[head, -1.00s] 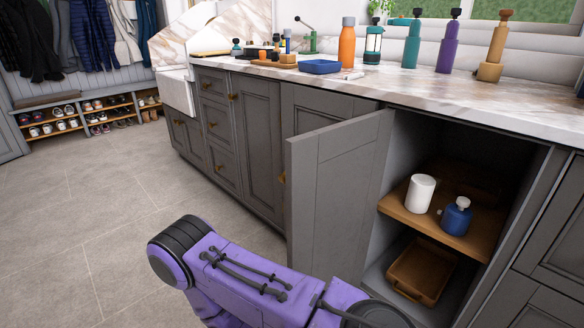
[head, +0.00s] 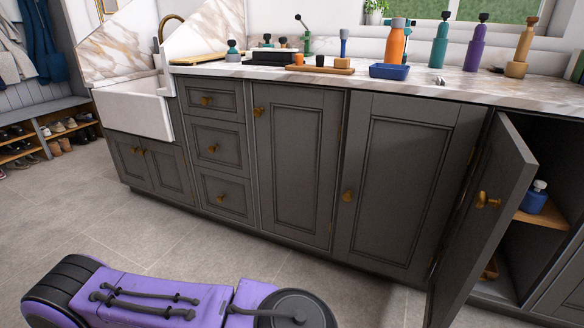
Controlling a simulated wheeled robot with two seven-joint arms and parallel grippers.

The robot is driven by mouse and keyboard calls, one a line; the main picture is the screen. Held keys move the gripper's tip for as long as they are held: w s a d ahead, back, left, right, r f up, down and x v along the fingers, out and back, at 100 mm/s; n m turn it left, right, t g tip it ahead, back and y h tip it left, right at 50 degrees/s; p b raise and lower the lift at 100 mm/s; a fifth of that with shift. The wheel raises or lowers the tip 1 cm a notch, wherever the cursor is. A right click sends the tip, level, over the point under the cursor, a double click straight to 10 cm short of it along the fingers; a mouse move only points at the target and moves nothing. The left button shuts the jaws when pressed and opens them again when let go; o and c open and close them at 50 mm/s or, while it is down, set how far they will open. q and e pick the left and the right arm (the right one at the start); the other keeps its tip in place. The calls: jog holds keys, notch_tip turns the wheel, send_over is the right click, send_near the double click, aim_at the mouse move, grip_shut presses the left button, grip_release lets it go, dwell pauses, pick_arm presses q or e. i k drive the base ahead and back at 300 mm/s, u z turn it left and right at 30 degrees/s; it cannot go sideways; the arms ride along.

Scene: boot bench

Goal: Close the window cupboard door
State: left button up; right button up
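The window cupboard door (head: 480,222) stands open at the right, swung out from the grey cabinet front. Its brass knob (head: 487,200) faces me. Behind it, the open cupboard shows part of a wooden shelf (head: 546,214) with a blue bottle (head: 534,197) on it. The rest of the inside is mostly hidden by the door. A purple arm link of mine crosses the bottom left, well apart from the door. Neither gripper shows in the head view.
The marble worktop (head: 455,86) carries several bottles, a blue tray (head: 389,71) and a wooden board (head: 320,67). A white sink (head: 133,108) is at the left. Shut doors and drawers line the middle. The tiled floor (head: 140,215) in front is clear.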

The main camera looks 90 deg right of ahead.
aim_at(506, 169)
jog(key=i, duration=0.2)
jog(key=z, duration=4.15)
jog(key=i, duration=1)
jog(key=u, duration=0.5)
jog(key=k, duration=1.3)
jog(key=z, duration=0.55)
jog(key=i, duration=1)
